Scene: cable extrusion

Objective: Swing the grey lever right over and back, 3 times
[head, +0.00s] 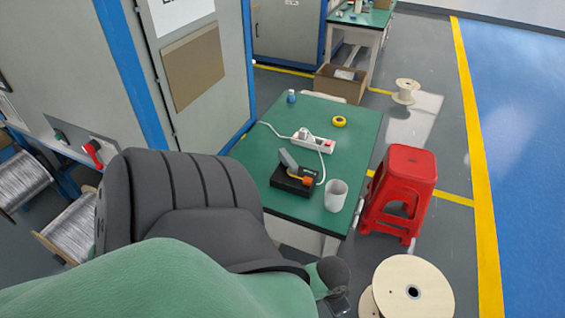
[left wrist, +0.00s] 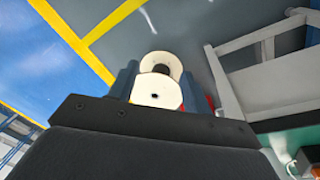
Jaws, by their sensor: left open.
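The grey lever (head: 288,159) tilts up and to the left from a black base (head: 291,180) on the green table (head: 252,162). An orange part sits at the base's right side. My left gripper shows in the left wrist view (left wrist: 158,82), with its two dark fingers apart and nothing held between them. In the head view only a small dark part of its wrist end shows at the bottom, well in front of the table and away from the lever. My right gripper is not in view.
A white cup (head: 336,196) stands right of the base. A power strip (head: 314,142) with its cable lies behind it, near yellow tape (head: 339,121) and a small bottle (head: 291,97). A red stool (head: 399,190) and a wooden spool (head: 413,289) stand right of the table.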

